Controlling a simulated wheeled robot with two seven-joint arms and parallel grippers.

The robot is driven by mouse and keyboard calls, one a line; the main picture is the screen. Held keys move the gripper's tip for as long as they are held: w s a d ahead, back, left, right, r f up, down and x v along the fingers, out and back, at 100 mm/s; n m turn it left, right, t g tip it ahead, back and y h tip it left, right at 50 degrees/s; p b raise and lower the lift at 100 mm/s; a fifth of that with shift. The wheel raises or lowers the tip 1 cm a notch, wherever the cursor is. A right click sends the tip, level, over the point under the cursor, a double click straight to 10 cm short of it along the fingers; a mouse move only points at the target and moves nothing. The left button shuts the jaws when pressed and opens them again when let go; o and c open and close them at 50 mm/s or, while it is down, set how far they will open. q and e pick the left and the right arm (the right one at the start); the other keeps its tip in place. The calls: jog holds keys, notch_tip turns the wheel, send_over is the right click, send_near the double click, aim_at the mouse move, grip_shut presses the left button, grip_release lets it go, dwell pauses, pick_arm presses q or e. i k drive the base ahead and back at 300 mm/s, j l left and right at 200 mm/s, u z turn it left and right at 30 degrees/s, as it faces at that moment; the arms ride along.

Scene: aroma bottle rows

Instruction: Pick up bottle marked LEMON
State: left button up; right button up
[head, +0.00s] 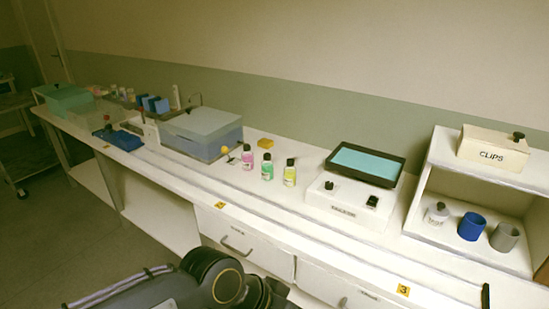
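Three small dark-capped bottles stand upright in a row on the white bench: a pink one (248,160), a green one (267,171) and a yellow one (290,176). Their labels are too small to read, so I cannot tell from lettering which is marked LEMON. Part of my own arm shows at the bottom, well in front of the bench. Neither gripper is clearly in view, and no gripper is near the bottles.
A grey-lidded box (203,139) stands left of the bottles. A white device with a dark-rimmed tray (392,165) stands right. Farther right, a shelf unit (444,147) carries a CLIPS box (493,149). The bench in front of the bottles is clear.

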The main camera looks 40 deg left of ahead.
aim_at(290, 170)
jog(key=j+z, duration=0.2)
jog(key=j, duration=0.5)
jog(key=j+z, duration=0.15)
jog(key=j, duration=0.6)
jog(key=k+j+z, duration=0.2)
jog(key=j, duration=0.45)
jog(key=j+z, duration=0.3)
jog(key=j, duration=0.15)
jog(key=k+j+z, duration=0.1)
jog(key=j+z, duration=0.2)
jog(key=i+j+u, duration=0.1)
jog(key=j+u, duration=0.25)
jog(key=i+j+u, duration=0.1)
jog(key=u, duration=0.25)
jog(key=i+j+u, duration=0.15)
jog(key=u, duration=1.15)
